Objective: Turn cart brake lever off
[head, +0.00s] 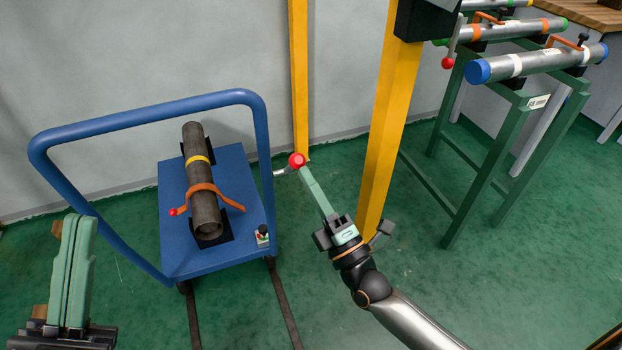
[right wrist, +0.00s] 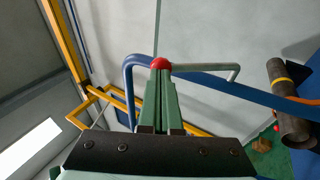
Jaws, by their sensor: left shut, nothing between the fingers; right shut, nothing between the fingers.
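The blue cart (head: 226,165) carries a grey pipe with a yellow band. Its brake lever is a thin metal rod with a red ball knob (head: 297,160), at the cart's right side. My right gripper (head: 304,171) is shut, its fingertips at the knob. In the right wrist view the red knob (right wrist: 161,63) shows just past the fingertips (right wrist: 160,76), and the bent grey rod (right wrist: 205,67) runs right from it. Whether the fingers touch the knob cannot be told. My left gripper (head: 79,222) is shut and empty at the lower left, near the blue handle.
A yellow post (head: 388,130) stands close right of my right gripper, with another yellow post (head: 299,70) behind. A green rack (head: 490,160) with pipes is at the upper right. Green floor is clear at the lower right.

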